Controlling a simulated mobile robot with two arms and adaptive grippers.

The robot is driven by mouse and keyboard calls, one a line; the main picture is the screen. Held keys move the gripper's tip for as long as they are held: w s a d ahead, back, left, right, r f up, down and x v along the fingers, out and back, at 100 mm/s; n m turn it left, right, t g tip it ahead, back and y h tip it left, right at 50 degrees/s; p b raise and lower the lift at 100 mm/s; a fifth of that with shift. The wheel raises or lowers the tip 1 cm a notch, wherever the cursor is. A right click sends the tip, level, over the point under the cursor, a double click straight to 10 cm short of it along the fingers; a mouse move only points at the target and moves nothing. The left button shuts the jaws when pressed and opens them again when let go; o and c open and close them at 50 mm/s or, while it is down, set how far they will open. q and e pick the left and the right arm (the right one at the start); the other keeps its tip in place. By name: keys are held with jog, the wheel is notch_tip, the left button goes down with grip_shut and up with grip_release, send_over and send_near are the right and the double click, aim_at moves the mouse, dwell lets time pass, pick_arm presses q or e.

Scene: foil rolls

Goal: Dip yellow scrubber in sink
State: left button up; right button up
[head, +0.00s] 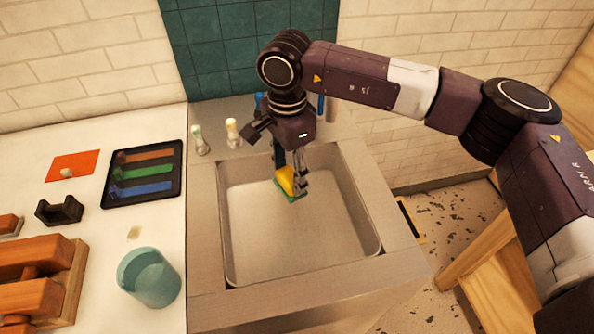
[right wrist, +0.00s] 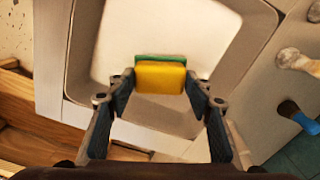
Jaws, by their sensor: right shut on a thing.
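The yellow scrubber (head: 286,181), a yellow block with a green layer, is held in my right gripper (head: 290,176). It hangs over the back part of the sink (head: 300,242), within the basin's outline. In the right wrist view the yellow scrubber (right wrist: 160,77) sits between the two fingertips of my right gripper (right wrist: 159,84), with a green edge behind it. The fingers are shut on its sides. The basin looks empty, with no water that I can make out. Whether the scrubber touches the basin floor I cannot tell. My left gripper is not in view.
Two pale-topped brushes (head: 232,132) stand behind the sink. Left of it are a teal cup (head: 149,278), a black tray (head: 112,190) with coloured strips, an orange mat (head: 73,165), a dark holder (head: 59,211) and wooden blocks (head: 40,297). The basin's front is clear.

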aim_at(290, 176)
jog(key=shift+f+b, duration=0.6)
jog(key=shift+f, duration=1.2)
notch_tip(290, 176, down, 8)
jog(key=b, duration=0.6)
jog(key=shift+r+b, duration=0.15)
jog(key=shift+b, duration=0.25)
jog(key=shift+r+p, duration=1.8)
jog(key=shift+r, duration=3)
jog(key=shift+r+p, duration=0.75)
jog(key=shift+r, duration=1.3)
jog(key=shift+d, duration=0.1)
